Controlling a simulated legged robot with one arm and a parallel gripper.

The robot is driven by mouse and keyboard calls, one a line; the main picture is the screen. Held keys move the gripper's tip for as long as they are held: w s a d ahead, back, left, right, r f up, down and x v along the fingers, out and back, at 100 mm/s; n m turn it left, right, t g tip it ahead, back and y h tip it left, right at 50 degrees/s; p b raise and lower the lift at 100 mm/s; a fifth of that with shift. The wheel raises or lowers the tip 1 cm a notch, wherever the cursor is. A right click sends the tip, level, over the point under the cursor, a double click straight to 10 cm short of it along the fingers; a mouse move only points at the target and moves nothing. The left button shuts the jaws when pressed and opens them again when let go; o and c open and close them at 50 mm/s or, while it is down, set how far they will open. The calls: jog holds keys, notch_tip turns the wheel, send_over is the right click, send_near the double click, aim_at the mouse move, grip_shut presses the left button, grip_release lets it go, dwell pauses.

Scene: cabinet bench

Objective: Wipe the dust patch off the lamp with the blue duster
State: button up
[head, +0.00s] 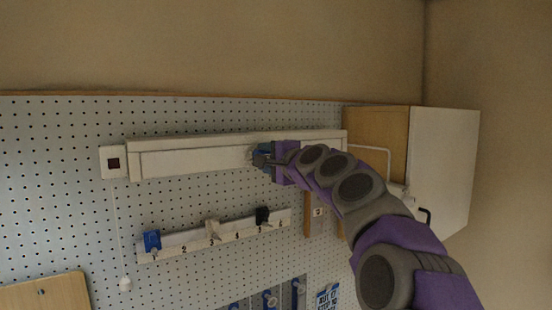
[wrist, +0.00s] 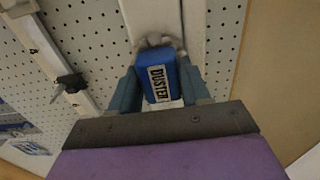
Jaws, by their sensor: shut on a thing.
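The lamp (head: 200,160) is a long white bar fixed across the upper part of the pegboard. In the wrist view the lamp (wrist: 195,25) runs upward from my gripper. My gripper (head: 262,156) is at the lamp's front, right of its middle. In the wrist view my gripper (wrist: 160,95) is shut on the blue duster (wrist: 155,72), which has a "DUSTER" label. The duster's grey tip (wrist: 155,42) meets or nearly meets the lamp's face; I cannot tell if it touches. A dust patch is not clearly visible; the duster and gripper may hide it.
A white switch box (head: 113,162) with a pull cord is at the lamp's left end. A numbered hook rail (head: 190,240) is below the lamp. An open cabinet door (head: 445,165) stands at the right, near my arm. Bare wall is above.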

aim_at(245, 157)
jog(key=shift+s+a, duration=0.6)
jog(key=shift+a, duration=0.3)
jog(key=shift+s+a, duration=0.55)
jog(key=shift+a, duration=0.3)
jog(key=shift+s+d, duration=0.1)
jog(key=shift+b+v, duration=0.3)
jog(key=shift+v, duration=0.6)
jog(key=v, duration=0.4)
jog(key=shift+b, duration=0.4)
